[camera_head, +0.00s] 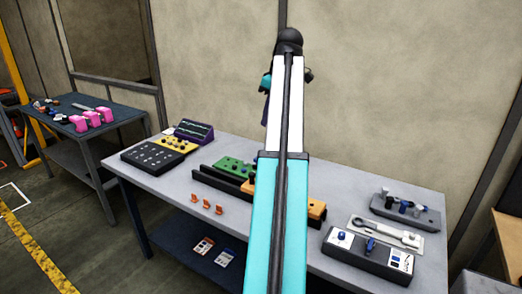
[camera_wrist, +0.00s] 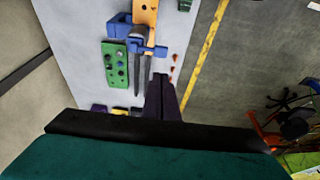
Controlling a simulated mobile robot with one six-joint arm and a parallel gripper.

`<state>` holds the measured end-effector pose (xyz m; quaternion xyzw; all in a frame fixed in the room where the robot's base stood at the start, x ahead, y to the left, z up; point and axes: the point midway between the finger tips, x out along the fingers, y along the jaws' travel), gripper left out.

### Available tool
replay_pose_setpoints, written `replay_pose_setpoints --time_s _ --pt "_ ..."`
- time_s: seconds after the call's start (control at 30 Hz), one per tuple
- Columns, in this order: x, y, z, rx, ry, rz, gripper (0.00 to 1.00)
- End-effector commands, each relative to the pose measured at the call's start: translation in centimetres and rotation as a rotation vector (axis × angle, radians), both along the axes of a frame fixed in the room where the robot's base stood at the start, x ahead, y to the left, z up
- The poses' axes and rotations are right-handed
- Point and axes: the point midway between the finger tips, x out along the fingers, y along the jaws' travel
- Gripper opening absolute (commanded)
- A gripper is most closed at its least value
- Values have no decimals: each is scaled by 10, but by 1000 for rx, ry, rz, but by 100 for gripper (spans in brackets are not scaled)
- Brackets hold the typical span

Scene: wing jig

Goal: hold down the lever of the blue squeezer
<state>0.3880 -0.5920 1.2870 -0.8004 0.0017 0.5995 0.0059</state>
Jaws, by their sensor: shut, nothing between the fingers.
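In the wrist view a blue squeezer (camera_wrist: 117,27) stands between the green plate (camera_wrist: 115,65) and the orange plate (camera_wrist: 146,12). A blue bar-like part (camera_wrist: 150,50) sticks out from it to the right; I cannot tell its lever for sure. My gripper (camera_wrist: 160,76) has its dark fingers together, with nothing between them. The fingertips appear just below the blue bar in the picture; a gap in depth cannot be judged. In the head view my arm hides the squeezer.
The grey table (camera_head: 170,185) carries a purple-and-yellow device (camera_head: 188,137), small orange clips (camera_head: 206,205), a grey box with a blue knob (camera_head: 370,245) and a tool rack (camera_head: 405,210). Another table (camera_head: 70,120) with pink items stands left. Bare tabletop lies around the clips.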

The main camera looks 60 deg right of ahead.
Motion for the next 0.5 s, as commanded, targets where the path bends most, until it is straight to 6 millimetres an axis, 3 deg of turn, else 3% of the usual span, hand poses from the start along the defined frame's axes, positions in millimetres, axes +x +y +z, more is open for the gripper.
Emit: replay_pose_setpoints --time_s 0.13,0.5 --pt "-7 -1 10 -7 -4 2 0" --pt "-7 -1 9 -7 -4 2 0"
